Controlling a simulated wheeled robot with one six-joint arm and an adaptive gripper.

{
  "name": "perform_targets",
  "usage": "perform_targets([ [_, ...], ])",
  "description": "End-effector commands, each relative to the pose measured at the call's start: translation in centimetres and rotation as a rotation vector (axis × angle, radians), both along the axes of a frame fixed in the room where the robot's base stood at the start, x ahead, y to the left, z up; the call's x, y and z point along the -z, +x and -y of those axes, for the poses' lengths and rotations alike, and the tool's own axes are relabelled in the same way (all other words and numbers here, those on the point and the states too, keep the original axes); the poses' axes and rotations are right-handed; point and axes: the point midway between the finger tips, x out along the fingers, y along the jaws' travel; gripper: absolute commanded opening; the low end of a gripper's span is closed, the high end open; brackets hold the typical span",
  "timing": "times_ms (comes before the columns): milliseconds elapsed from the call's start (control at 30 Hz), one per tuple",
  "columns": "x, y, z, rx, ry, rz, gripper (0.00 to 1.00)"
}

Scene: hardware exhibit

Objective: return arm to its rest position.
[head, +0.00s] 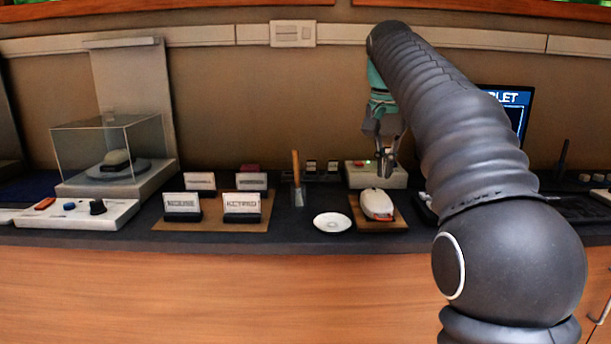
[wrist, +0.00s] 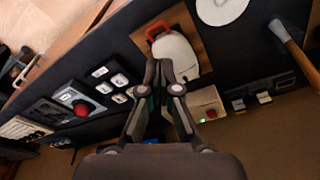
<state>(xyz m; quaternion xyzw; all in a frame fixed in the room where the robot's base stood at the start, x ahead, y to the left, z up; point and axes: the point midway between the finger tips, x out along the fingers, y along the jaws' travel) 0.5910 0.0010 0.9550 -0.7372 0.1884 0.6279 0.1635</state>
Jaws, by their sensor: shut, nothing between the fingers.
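My gripper (head: 388,160) hangs from my dark, ribbed arm, pointing down above the counter. It is above and slightly behind a white mouse-like device (head: 376,204) on a small brown board (head: 393,224). In the wrist view my gripper (wrist: 160,66) has its fingertips together, with nothing held. The white device (wrist: 176,54) lies beyond the fingertips there, and they overlap its near edge in the picture. My arm hides part of the counter and the screen on the right.
A beige box with a green light (head: 362,174) stands behind the device. A white dish (head: 332,222), a wooden-handled tool (head: 296,175), label cards (head: 242,203) and a glass case (head: 90,150) stand to the left. A screen (head: 515,100) is behind my arm.

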Motion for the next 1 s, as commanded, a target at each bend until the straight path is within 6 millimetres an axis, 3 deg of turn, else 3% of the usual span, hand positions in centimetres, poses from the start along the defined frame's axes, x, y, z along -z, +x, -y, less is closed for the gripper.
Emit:
perform_targets([
  [367,0.5,-3.3,0.2,-0.069,-0.003,0.039,0.00],
  [567,1.6,-6.8,0.2,-0.134,-0.006,0.078,0.00],
  [767,4.6,-12.1,0.3,-0.228,-0.016,0.136,0.00],
  [1000,10.1,-18.9,0.2,-0.334,-0.036,0.208,0.00],
])
